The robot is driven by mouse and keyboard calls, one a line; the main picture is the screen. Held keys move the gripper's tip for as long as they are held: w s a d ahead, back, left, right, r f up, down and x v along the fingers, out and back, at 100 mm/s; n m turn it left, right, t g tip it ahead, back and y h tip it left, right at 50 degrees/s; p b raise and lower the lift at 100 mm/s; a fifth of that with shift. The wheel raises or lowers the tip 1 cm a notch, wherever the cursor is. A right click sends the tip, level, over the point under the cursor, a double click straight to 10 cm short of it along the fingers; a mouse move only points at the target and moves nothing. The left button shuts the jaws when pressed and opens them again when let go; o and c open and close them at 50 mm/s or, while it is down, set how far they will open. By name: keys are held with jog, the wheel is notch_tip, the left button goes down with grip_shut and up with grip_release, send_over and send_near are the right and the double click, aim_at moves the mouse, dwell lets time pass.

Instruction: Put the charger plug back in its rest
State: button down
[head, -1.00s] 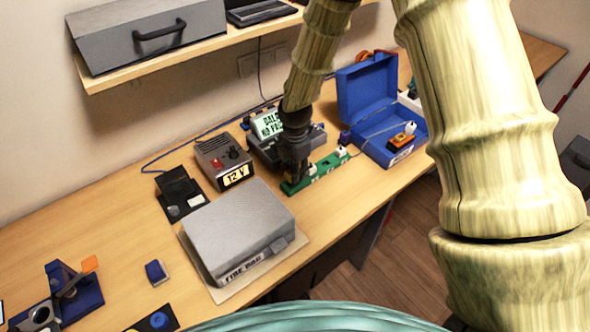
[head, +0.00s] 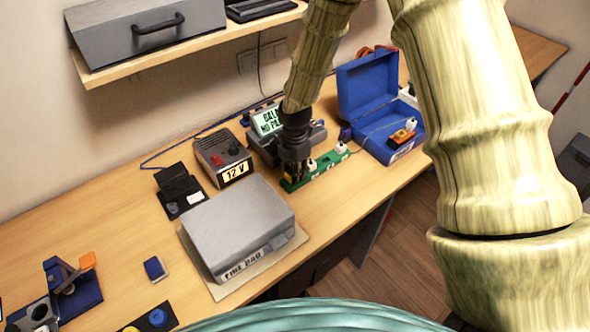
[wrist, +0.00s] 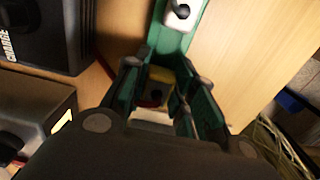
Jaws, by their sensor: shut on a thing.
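My gripper (head: 293,176) is pointed down at the left end of the green strip (head: 325,166) on the bench. In the wrist view its two fingers (wrist: 160,95) are shut on a yellow piece (wrist: 158,74), which appears to be the plug. A bit of yellow also shows beside the fingertips in the head view. The fingers hide most of it, and I cannot tell whether it touches the strip. White plugs (head: 340,148) stand on the strip to the right of my gripper; one shows in the wrist view (wrist: 183,12). The charger (head: 266,118) with a lit display stands behind my gripper.
A 12 V box (head: 222,158) stands left of my gripper. A grey case (head: 238,222) lies in front of it. An open blue box (head: 368,95) is at the right, with a cable running from its orange-and-white piece.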

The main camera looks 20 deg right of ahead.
jog(key=shift+f, duration=0.45)
jog(key=c, duration=1.1)
grip_release()
notch_tip(320, 180, up, 12)
